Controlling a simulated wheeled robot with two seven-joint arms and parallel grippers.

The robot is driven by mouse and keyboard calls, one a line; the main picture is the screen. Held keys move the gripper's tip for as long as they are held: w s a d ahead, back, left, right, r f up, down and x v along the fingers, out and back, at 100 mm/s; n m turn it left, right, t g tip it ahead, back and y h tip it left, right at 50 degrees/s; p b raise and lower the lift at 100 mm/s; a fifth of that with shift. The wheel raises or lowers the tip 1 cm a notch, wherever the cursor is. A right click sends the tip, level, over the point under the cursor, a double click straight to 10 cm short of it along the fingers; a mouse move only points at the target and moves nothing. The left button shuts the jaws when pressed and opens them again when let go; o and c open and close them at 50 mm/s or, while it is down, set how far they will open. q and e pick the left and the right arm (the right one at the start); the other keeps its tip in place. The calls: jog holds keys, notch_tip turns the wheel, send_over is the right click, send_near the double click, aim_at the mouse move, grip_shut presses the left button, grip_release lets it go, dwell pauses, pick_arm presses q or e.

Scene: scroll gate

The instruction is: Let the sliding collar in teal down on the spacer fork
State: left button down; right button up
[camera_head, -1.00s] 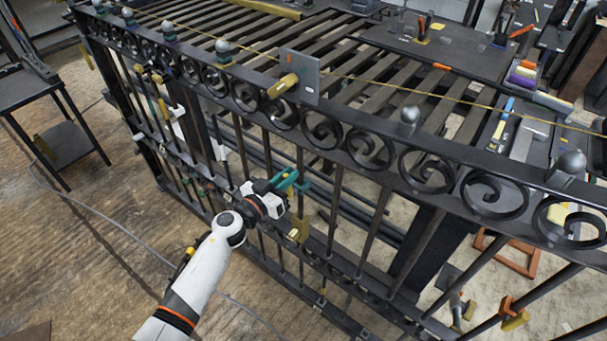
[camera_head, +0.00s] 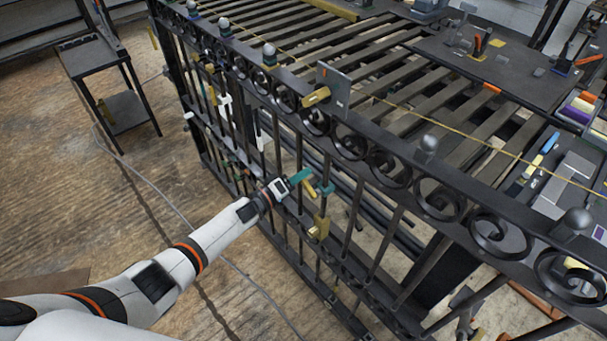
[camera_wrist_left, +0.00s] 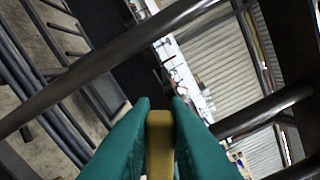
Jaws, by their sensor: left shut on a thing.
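The teal sliding collar (camera_head: 325,190) sits around an upright bar of the black gate, and a short brass tab (camera_head: 309,188) shows at its left. My left gripper (camera_head: 300,176) has teal fingers and is on the near side of the gate, beside the collar. In the left wrist view its fingers (camera_wrist_left: 160,108) are shut on a brass tab (camera_wrist_left: 160,145); this appears to be the collar's tab. A brass block (camera_head: 320,227), which may be the spacer fork, is below the collar, with a gap between them. My right gripper is not in view.
Gate bars and the scrolled top rail (camera_head: 385,168) stand close around my left gripper. A grey plate with a brass knob (camera_head: 317,97) is on the rail above. A dark side table (camera_head: 98,58) stands at the left. The wooden floor in front is mostly clear.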

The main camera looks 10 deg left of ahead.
pick_arm(q)
jog(key=shift+w+a+f+n+b, duration=0.15)
jog(key=shift+f+n+b, duration=0.3)
jog(key=shift+n, duration=0.5)
jog(key=shift+w+a+f+n+b, duration=0.1)
jog(key=shift+a+f+n+b, duration=0.1)
jog(key=shift+f+n, duration=0.55)
jog(key=shift+d+r+n, duration=0.1)
jog(key=shift+r+n, duration=0.15)
jog(key=shift+n, duration=0.05)
jog(key=c, duration=1.4)
grip_release()
jog(key=v, duration=1.2)
